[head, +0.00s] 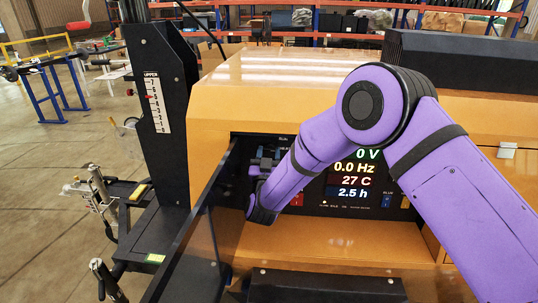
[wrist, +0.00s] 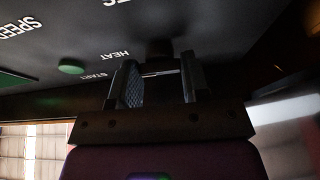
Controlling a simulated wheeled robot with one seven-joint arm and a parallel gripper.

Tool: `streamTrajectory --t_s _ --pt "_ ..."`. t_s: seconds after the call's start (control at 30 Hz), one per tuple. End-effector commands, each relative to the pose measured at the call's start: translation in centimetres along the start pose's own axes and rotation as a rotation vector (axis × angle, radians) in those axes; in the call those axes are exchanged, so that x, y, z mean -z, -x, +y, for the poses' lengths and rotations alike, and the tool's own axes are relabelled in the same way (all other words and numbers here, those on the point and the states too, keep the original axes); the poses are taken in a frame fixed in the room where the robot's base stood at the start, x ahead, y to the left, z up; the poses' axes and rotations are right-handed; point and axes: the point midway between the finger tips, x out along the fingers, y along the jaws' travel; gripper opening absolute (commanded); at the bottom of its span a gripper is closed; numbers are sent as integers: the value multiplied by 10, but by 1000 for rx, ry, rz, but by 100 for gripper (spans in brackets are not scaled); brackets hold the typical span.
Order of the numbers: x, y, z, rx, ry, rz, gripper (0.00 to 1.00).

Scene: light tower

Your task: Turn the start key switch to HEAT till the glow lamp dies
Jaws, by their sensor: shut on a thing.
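My gripper (head: 264,162) reaches into the control recess at the left of the panel (head: 352,211). In the wrist view its two fingers (wrist: 160,76) stand either side of the dark start key switch (wrist: 158,48), shut on it. The printed words HEAT and START show to the left of the switch; its exact pointing angle is too dark to read. In the head view my wrist hides the switch. A small pale dot (head: 325,202) shows low on the panel by tiny lettering; I cannot tell whether it is the glow lamp.
The panel readout (head: 354,181) shows 0 V, 0.0 Hz, 27 C and 2.5 h. A dark open door (head: 195,225) stands close left of my gripper. A green round part (wrist: 71,66) sits left of the switch. The black mast (head: 158,100) rises further left.

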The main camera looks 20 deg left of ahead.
Motion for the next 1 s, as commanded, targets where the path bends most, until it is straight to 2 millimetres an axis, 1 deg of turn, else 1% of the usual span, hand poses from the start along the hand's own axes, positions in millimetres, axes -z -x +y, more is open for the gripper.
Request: streamTrajectory --t_s 0.3,0.33,0.37,0.4,0.43,0.67,0.77,0.87,1.0 --pt "0 0 0 0 -2 -1 19" --pt "0 0 0 0 -2 -1 49" --pt "0 0 0 0 -2 -1 56" --pt "0 0 0 0 -2 -1 66" --pt "0 0 0 0 -1 -1 68" --pt "0 0 0 0 -1 0 68" --pt "0 4 0 1 -1 -1 68" --pt "0 14 -1 2 0 -2 68" --pt "0 38 -1 4 -1 -3 68"
